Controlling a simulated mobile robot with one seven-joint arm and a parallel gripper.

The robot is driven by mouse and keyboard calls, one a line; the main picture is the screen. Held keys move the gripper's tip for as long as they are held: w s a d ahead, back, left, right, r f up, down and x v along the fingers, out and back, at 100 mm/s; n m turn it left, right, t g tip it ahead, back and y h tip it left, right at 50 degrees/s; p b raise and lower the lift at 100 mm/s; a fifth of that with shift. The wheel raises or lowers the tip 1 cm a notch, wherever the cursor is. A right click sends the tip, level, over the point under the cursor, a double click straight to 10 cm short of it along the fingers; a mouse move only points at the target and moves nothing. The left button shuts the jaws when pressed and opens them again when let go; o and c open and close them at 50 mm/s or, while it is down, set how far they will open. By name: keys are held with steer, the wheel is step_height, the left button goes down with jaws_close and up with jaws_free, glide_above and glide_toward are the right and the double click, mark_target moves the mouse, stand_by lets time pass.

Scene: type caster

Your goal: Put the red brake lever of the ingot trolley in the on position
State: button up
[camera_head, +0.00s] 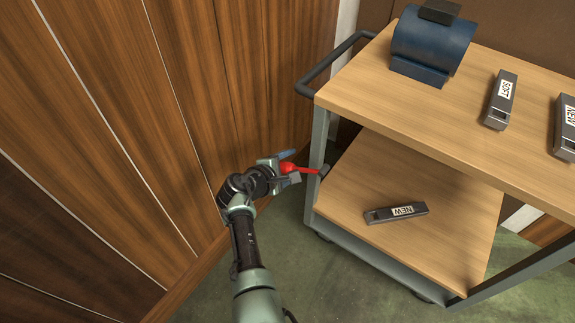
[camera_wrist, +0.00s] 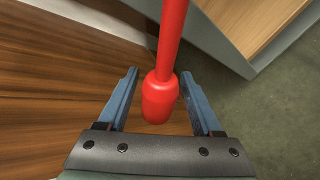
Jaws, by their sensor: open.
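The red brake lever (camera_head: 304,170) sticks out to the left from the left post of the ingot trolley (camera_head: 318,150) in the head view, at about the height of the lower shelf. Its thick red knob (camera_wrist: 159,98) shows in the wrist view, with the rod running up out of the frame. My gripper (camera_head: 287,165) is at the lever's outer end. In the wrist view my gripper (camera_wrist: 158,88) is open, with one blue finger on each side of the knob and a visible gap on both sides. The lever's pivot is not clear.
The upper shelf (camera_head: 370,95) holds a blue cylinder-shaped device (camera_head: 432,45) and dark ingots, one labelled SOFT (camera_head: 501,98). An ingot labelled NEW (camera_head: 396,212) lies on the lower shelf (camera_head: 430,245). A wood-panelled wall (camera_head: 150,130) stands close on the left. Green floor (camera_head: 330,285) is free in front.

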steer(key=p+v, duration=0.9)
steer(key=v, duration=0.4)
